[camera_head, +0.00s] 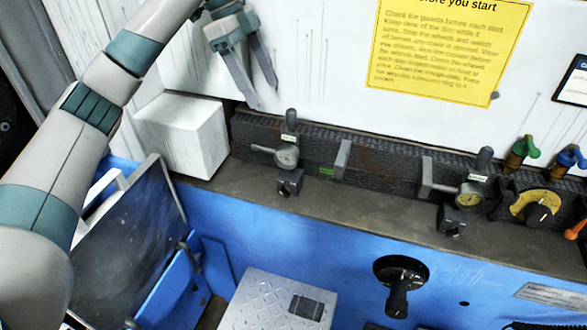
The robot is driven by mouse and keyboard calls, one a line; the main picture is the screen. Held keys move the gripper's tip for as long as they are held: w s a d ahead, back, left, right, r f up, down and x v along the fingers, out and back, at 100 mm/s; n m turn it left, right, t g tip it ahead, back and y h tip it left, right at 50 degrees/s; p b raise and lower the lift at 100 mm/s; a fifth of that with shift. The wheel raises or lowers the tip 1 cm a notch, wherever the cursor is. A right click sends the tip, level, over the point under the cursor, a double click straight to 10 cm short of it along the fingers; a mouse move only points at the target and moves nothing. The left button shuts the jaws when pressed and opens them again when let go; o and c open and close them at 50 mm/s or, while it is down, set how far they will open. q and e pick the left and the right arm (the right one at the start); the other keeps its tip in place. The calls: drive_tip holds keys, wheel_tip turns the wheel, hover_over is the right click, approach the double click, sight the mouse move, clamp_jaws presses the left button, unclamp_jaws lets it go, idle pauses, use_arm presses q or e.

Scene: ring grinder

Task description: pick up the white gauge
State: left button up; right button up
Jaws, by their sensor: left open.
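A gauge with a pale, whitish round dial (287,157) stands on the left part of the grey ledge, against the dark ribbed backing. It has a dark upright grip on top and a small dark block below it. A second gauge with a yellowish dial (468,198) stands further right on the same ledge. My left gripper (261,96) is open and empty, its two fingers pointing down, above and a little left of the pale gauge, apart from it. My right gripper is not in view.
A white box (182,134) stands left of the gauges. A yellow dial with a black knob (538,214) and green and blue levers are at the right. A black handwheel (399,280) sticks out of the blue front. A yellow notice (449,45) hangs behind.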

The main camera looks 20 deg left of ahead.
use_arm(q)
drive_tip(key=p, duration=0.2)
approach(282, 133)
drive_tip(key=shift+f, duration=1.1)
drive_tip(key=x, duration=0.3)
drive_tip(key=d+p+x, duration=0.1)
drive_tip(key=x, duration=0.1)
drive_tip(key=shift+d+f, duration=0.1)
drive_tip(key=shift+f, duration=0.1)
drive_tip(key=shift+x, duration=0.75)
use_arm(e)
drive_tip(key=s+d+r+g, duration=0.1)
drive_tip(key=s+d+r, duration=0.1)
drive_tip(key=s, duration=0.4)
use_arm(q)
drive_tip(key=shift+w, duration=0.1)
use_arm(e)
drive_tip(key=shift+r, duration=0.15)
